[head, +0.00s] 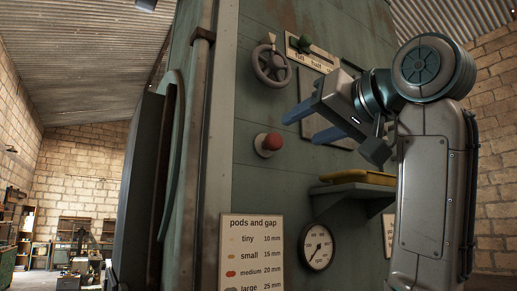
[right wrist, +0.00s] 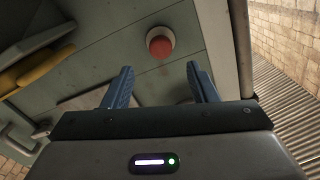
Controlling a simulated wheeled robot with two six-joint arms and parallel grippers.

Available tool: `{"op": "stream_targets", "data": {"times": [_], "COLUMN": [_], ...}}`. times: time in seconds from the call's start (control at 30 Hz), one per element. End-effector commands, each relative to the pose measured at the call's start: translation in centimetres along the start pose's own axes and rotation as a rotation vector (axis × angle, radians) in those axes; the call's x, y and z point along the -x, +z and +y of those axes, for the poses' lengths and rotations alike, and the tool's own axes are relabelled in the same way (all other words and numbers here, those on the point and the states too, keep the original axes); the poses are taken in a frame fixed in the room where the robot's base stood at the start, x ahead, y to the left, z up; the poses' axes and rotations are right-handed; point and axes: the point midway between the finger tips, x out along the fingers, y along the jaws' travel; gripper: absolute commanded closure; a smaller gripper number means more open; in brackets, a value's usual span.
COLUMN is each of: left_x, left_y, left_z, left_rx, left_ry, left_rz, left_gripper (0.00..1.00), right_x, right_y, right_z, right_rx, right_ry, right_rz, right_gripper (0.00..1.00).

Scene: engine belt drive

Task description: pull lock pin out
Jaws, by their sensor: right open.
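No part is labelled as a lock pin, and I cannot tell for certain which one it is. A red round knob (head: 272,142) on a pale round base sticks out from the green machine panel (head: 255,190). In the right wrist view the red knob (right wrist: 160,43) lies ahead of the fingertips, midway between them. My right gripper (head: 302,127) is open and empty, with its blue fingers pointing left toward the panel, up and right of the knob and apart from it. The gripper also shows in the right wrist view (right wrist: 160,68). My left gripper is out of view.
A shelf holds a yellow object (head: 357,178) below my right gripper. A gauge (head: 318,247) and a "pods and gap" sign (head: 252,250) are lower.

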Motion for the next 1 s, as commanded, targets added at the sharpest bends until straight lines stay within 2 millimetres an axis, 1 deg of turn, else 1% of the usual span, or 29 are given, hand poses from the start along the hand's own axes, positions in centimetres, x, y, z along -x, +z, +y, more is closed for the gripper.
{"op": "stream_targets", "data": {"times": [0.1, 0.17, 0.23, 0.33, 0.5, 0.6, 0.67, 0.8, 0.9, 1.0], "left_x": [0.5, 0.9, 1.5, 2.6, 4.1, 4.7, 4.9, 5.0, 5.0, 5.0], "left_y": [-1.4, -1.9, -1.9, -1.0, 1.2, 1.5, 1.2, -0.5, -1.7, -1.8], "left_z": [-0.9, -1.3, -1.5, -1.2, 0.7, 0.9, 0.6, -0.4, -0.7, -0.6], "left_rx": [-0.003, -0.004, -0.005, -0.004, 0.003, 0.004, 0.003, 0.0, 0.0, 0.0], "left_ry": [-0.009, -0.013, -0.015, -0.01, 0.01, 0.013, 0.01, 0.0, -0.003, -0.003], "left_rz": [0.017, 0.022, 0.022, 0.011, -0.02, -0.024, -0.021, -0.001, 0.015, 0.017], "left_gripper": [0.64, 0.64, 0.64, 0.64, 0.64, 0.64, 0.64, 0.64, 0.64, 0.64], "right_x": [-0.5, -1.3, -2.5, -4.5, -7.7, -9.1, -9.7, -10.5, -10.6, -10.6], "right_y": [-0.3, -0.4, -0.5, -0.6, -0.5, -0.5, -0.4, -0.3, -0.2, -0.2], "right_z": [-0.4, -0.4, -0.4, -0.4, -0.4, -0.3, -0.3, -0.3, -0.2, -0.2], "right_rx": [0.002, 0.002, 0.0, 0.0, 0.0, 0.0, 0.001, 0.003, 0.003, 0.003], "right_ry": [-0.003, -0.002, -0.003, -0.003, -0.003, -0.002, -0.002, -0.002, -0.001, -0.001], "right_rz": [0.0, 0.0, -0.001, -0.002, -0.002, 0.0, 0.0, 0.001, 0.002, 0.002], "right_gripper": [0.47, 0.47, 0.47, 0.47, 0.47, 0.47, 0.47, 0.47, 0.47, 0.47]}}
